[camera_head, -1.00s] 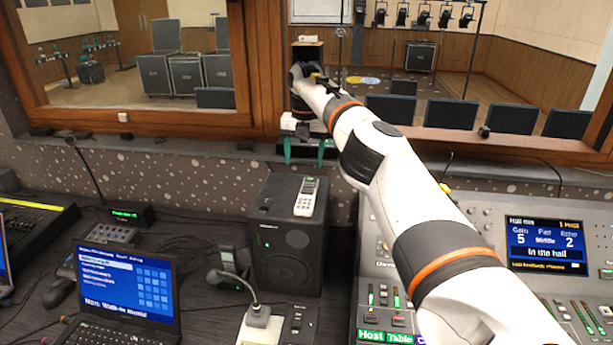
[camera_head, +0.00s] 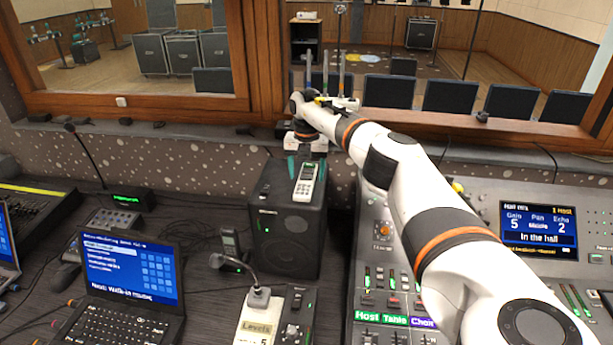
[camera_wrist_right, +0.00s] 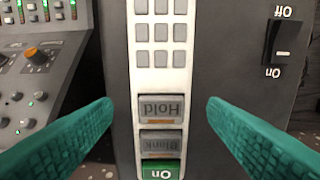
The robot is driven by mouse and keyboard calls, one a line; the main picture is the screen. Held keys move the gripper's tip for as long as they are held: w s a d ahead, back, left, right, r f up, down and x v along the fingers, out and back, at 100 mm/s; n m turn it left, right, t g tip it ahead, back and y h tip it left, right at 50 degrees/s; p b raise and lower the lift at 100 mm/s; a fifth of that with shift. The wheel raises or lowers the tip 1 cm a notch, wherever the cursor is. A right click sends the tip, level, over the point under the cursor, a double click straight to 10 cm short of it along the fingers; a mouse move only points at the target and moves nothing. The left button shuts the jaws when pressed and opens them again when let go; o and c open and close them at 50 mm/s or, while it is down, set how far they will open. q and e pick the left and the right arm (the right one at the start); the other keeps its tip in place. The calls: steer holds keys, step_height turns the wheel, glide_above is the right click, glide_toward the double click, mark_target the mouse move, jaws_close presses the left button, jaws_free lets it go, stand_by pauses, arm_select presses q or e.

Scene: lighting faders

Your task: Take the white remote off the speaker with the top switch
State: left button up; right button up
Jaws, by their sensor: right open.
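The white remote (camera_head: 306,182) lies on top of the black speaker (camera_head: 290,225). In the right wrist view the remote (camera_wrist_right: 161,90) runs through the middle, with grey keys, "Hold" and a green "On" key upside down. A black rocker switch (camera_wrist_right: 284,40) marked On and Off is on the speaker top (camera_wrist_right: 235,70), right of the remote in that view. My right gripper (camera_head: 305,166) is open at the far end of the remote. Its teal fingers (camera_wrist_right: 160,122) show on both sides of the remote, apart from it. My left gripper is not in view.
Right of the speaker stands a mixing console (camera_head: 395,285) with faders and a screen (camera_head: 541,229). A dark handset (camera_head: 229,242), a gooseneck microphone (camera_head: 259,297) and a laptop (camera_head: 125,275) are left and in front. The window sill (camera_head: 210,132) runs behind.

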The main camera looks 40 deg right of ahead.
steer(key=shift+f, duration=0.5)
steer(key=c, duration=1.2)
